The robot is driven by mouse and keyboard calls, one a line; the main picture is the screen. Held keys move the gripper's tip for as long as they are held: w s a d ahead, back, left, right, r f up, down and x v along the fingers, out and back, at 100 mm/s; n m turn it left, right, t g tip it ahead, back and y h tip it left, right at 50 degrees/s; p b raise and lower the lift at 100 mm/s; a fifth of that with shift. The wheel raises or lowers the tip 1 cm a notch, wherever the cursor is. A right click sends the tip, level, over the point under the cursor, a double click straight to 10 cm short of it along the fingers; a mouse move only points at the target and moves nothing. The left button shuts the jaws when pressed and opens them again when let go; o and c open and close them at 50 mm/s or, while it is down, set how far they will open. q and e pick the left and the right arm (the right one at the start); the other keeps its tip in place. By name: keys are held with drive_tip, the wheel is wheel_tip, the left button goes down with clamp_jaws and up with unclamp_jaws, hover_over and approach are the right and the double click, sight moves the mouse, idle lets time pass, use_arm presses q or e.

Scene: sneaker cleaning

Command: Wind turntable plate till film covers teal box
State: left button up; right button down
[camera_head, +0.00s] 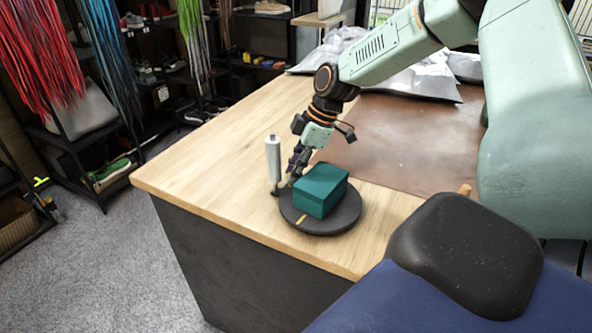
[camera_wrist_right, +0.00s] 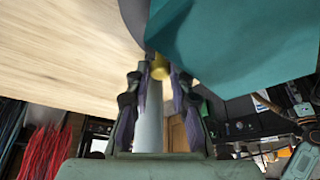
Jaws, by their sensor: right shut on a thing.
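A teal box (camera_head: 320,190) sits on a round dark turntable plate (camera_head: 345,219) near the table's front corner. No film can be made out on the box. A pale upright roll (camera_head: 273,157) stands just left of the plate. My right gripper (camera_head: 291,182) reaches down behind the box, at the plate's far left edge. In the right wrist view its fingers (camera_wrist_right: 161,72) are closed around a small brass-coloured knob (camera_wrist_right: 160,66) by the plate's rim (camera_wrist_right: 133,16). The teal box (camera_wrist_right: 235,40) is close beside the fingers there. The pale roll (camera_wrist_right: 148,118) shows between the fingers. My left gripper is out of view.
The wooden table top (camera_head: 215,150) is clear to the left. A brown mat (camera_head: 400,140) and grey plastic sheets (camera_head: 420,80) lie farther back. A yellow mark (camera_head: 302,219) is on the plate's front. Shoe shelves (camera_head: 75,150) stand beyond the table.

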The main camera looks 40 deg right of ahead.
drive_tip(key=shift+f, duration=0.15)
drive_tip(key=c, duration=1.5)
unclamp_jaws()
drive_tip(key=o, duration=0.3)
drive_tip(key=shift+w+f, duration=0.1)
drive_tip(key=shift+w, duration=0.1)
drive_tip(key=shift+s+r, duration=0.2)
drive_tip(key=shift+r, duration=0.05)
drive_tip(key=v, duration=1.1)
drive_tip(key=shift+d+r, duration=0.15)
drive_tip(key=shift+r, duration=0.2)
